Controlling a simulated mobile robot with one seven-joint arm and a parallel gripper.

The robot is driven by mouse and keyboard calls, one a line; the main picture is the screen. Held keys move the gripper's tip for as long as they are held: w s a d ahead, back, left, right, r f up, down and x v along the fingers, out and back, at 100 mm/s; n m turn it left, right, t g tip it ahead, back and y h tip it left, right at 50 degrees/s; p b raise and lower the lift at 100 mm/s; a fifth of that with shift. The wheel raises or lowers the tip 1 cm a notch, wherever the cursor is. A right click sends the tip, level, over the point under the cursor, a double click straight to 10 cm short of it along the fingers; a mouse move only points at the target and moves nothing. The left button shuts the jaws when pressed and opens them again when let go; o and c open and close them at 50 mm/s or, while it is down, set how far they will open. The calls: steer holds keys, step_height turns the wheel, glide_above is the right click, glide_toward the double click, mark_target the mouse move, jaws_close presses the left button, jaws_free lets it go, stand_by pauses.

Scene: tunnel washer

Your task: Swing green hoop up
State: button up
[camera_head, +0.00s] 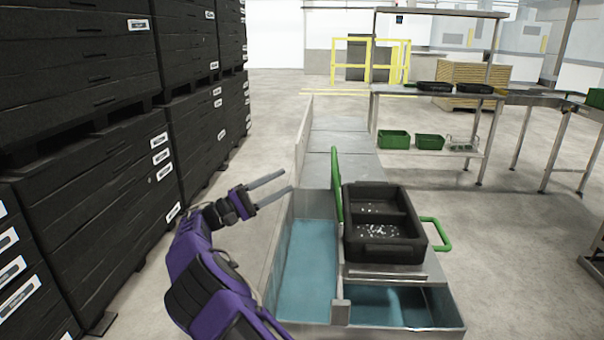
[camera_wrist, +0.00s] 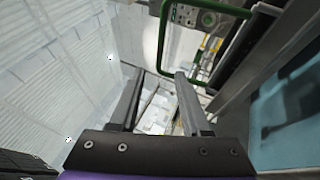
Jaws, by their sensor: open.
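A black crate (camera_head: 382,232) with two compartments sits on a metal platform over the washer's trough. One green hoop (camera_head: 337,186) stands upright at the crate's left side. Another green hoop (camera_head: 441,236) sticks out sideways, low, at its right side. My gripper (camera_head: 287,181) is open and empty, left of the upright hoop and apart from it, over the trough's left wall. In the wrist view a green hoop (camera_wrist: 206,10) shows beyond the open fingers (camera_wrist: 160,74), up and to the right; which of the two it is I cannot tell.
Small white bits (camera_head: 378,231) lie in the crate. The trough (camera_head: 308,268) holds blue-green water. Tall stacks of black crates (camera_head: 85,85) line the left side. A table (camera_head: 440,92) with trays and green bins stands behind right. The floor between stacks and trough is clear.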

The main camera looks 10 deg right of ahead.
steer(key=v, duration=0.4)
steer(key=shift+a+f, duration=0.15)
steer(key=shift+a, duration=0.2)
